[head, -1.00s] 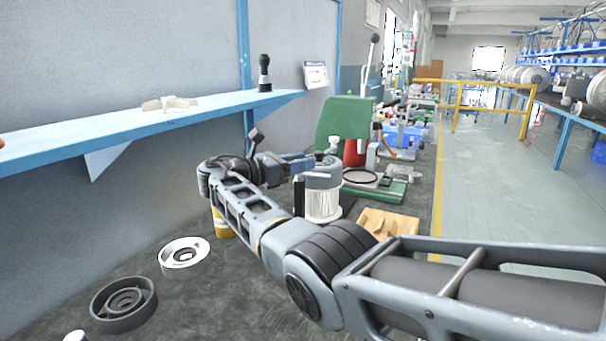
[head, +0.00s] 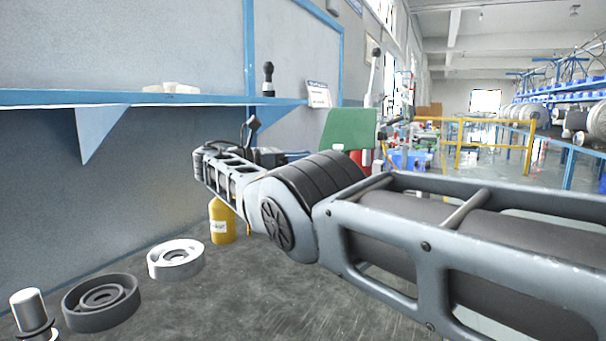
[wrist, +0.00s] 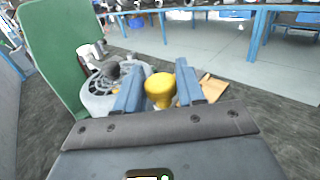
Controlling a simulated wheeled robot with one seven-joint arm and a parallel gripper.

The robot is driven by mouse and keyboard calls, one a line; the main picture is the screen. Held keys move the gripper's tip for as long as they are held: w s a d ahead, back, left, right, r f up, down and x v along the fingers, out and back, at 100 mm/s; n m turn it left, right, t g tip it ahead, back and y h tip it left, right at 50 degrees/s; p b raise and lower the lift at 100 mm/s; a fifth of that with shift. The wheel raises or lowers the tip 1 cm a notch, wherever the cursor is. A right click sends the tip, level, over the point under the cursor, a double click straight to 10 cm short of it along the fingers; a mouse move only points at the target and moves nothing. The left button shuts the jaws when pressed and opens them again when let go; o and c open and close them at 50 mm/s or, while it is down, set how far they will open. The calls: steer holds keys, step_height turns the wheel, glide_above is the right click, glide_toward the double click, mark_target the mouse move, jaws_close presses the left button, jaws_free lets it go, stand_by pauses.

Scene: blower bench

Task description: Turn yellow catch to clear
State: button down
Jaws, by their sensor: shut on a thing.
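In the wrist view, the yellow catch (wrist: 159,88) shows as a rounded yellow knob between the two blue fingers of my gripper (wrist: 160,91). The gripper is shut on it. A grey round housing with a slotted grille (wrist: 98,86) lies just left of the fingers, with a dark knob on it. In the head view, my arm hides the catch and most of the housing. Only a bit of blue finger shows behind my wrist there. The catch's angle cannot be told.
A green panel (head: 348,129) stands beyond my gripper; it rises at left in the wrist view (wrist: 58,50). A tan wooden piece (wrist: 213,87) lies to the right. A yellow bottle (head: 221,222) and two rings (head: 175,259) (head: 101,302) are on the bench. A blue shelf (head: 40,97) runs along the wall.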

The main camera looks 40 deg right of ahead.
steer(key=shift+b, duration=0.3)
steer(key=c, duration=0.8)
jaws_free()
step_height(320, 180, up, 5)
steer(key=shift+f+p, duration=0.2)
steer(key=shift+p, duration=1)
steer(key=shift+s+d+r+p, duration=0.15)
steer(key=shift+s+d+p, duration=0.1)
steer(key=shift+d+p, duration=0.35)
steer(key=s+d+r+p, duration=0.1)
steer(key=s+d+r, duration=0.1)
steer(key=s+d+r+p, duration=0.1)
steer(key=s+d+r, duration=0.1)
steer(key=s, duration=0.1)
steer(key=s+d+r+p, duration=0.1)
steer(key=s+d+r, duration=0.1)
steer(key=d, duration=0.1)
steer(key=shift+s, duration=0.3)
steer(key=shift+r+p, duration=0.1)
steer(key=shift+p, duration=0.25)
